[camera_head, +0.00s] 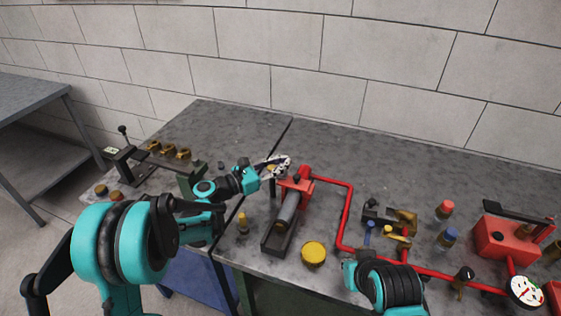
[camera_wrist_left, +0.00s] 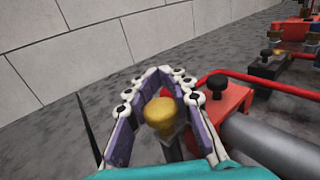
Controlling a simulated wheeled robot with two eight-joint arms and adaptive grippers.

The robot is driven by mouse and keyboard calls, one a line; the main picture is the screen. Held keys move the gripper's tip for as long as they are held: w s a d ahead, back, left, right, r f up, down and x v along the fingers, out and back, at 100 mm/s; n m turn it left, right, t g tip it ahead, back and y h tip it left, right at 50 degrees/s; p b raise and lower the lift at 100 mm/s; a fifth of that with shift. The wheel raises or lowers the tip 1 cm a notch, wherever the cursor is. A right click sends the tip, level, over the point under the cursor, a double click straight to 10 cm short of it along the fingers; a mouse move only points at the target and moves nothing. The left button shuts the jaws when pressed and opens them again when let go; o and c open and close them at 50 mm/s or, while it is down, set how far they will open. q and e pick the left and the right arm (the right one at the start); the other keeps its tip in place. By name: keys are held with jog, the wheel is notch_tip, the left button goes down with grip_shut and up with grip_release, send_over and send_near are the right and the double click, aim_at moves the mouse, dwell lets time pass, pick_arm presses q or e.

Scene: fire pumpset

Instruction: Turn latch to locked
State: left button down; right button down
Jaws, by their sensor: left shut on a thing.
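My left gripper (camera_head: 281,164) is over the table at the rear end of a grey cylinder (camera_head: 289,209), beside a red bracket (camera_head: 297,189). In the left wrist view the purple-padded fingers of my left gripper (camera_wrist_left: 163,82) are shut around a brass knob (camera_wrist_left: 160,113) on a grey stem. The red bracket (camera_wrist_left: 222,99) with a black knob on top is just right of the fingers. I cannot tell for sure which part is the latch, or its lock state. Part of my right arm shows at the bottom of the head view; its gripper does not.
A red pipe (camera_head: 346,215) runs right from the bracket to a red pump box (camera_head: 502,239) and a gauge (camera_head: 525,291). A yellow-capped jar (camera_head: 313,253) and small brass fittings (camera_head: 403,218) stand nearby. The table's back strip is clear (camera_head: 350,152).

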pick_arm(q)
jog(key=shift+s+d+m+g+h, duration=0.1)
jog(key=shift+s+m+g+h, duration=0.15)
jog(key=shift+m+g+h, duration=0.6)
jog(key=shift+g+y, duration=0.25)
jog(key=shift+g, duration=0.1)
jog(key=c, duration=1.4)
grip_release()
jog(key=shift+d, duration=0.1)
jog(key=shift+o, duration=0.2)
